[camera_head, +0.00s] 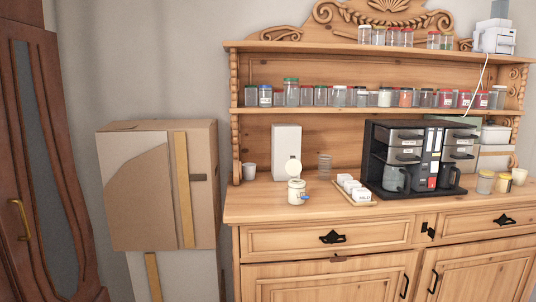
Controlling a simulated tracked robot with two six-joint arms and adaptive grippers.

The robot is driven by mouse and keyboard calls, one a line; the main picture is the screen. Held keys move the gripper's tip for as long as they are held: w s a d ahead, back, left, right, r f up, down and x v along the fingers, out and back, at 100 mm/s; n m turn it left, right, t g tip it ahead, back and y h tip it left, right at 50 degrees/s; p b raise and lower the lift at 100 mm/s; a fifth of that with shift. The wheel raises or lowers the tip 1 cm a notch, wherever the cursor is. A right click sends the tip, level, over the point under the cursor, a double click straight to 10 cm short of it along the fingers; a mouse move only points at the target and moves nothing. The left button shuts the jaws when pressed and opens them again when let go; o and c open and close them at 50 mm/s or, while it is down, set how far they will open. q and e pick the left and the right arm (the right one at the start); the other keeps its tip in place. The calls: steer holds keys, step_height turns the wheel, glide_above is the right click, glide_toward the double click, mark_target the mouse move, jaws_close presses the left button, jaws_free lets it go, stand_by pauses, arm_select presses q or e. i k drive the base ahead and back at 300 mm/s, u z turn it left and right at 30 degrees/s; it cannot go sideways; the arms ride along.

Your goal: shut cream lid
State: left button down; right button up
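A small cream-coloured jar (296,193) stands on the dresser top, left of centre. A round, pale cream lid (293,168) shows upright just above the jar's back rim, so the jar looks open. I cannot tell how the lid joins the jar. A small blue part (306,198) shows at the jar's lower right. Neither of my grippers is in view.
A white box (286,147) stands behind the jar. A tray (343,197) of small white containers and a dark organiser (408,190) stand to the right. The dresser top (262,204) is clear in front-left. Jars line the shelves.

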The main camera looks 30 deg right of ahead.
mark_target(293, 166)
steer(key=u, duration=0.1)
steer(key=i, duration=1.05)
steer(key=z, duration=1.65)
steer(key=i, duration=0.5)
steer(key=u, duration=0.3)
steer(key=k, duration=0.5)
steer(key=z, duration=0.15)
